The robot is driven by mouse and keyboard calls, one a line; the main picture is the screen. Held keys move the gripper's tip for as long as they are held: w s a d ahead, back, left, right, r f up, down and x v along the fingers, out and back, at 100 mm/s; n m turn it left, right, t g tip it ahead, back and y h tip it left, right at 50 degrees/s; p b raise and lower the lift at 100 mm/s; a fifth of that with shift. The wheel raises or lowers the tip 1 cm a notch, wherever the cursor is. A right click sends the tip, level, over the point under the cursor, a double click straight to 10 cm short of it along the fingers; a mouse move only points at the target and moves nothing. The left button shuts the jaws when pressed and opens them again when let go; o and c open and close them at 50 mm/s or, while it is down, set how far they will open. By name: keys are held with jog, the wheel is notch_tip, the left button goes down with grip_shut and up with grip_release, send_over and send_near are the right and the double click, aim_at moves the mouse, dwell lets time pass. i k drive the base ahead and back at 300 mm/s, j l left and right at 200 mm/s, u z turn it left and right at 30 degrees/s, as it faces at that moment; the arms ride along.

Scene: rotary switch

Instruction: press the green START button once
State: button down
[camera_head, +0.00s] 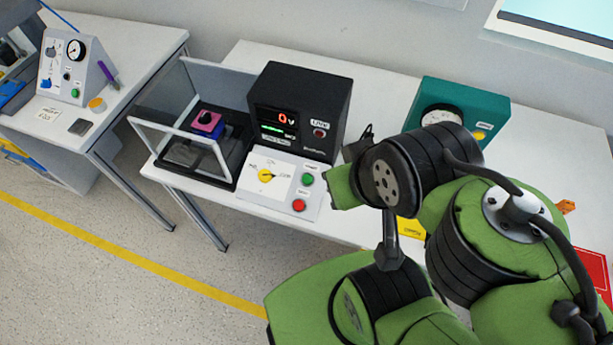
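The green START button (307,179) is a round green cap on the white sloped front panel (283,199) of a black test unit (300,103). It sits at the panel's upper right, above a round red button (299,205). A yellow rotary knob (265,175) is to its left. The display on the unit shows a red 0 and a green line. My green and black arm comes in from the lower right, its nearest part just right of the panel. I cannot make out my gripper's fingers. The green button is unobstructed in this view.
A clear-walled guard (183,128) with a pink and blue part (206,123) stands left of the unit. A teal meter box (455,111) stands behind my arm. Another bench (140,42) is at far left. A yellow line (140,256) crosses the floor.

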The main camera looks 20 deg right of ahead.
aim_at(306, 179)
jog(key=j+z, duration=0.1)
jog(key=j, duration=0.65)
jog(key=k+j, duration=0.15)
jog(key=j, duration=0.6)
jog(key=i+z, duration=0.05)
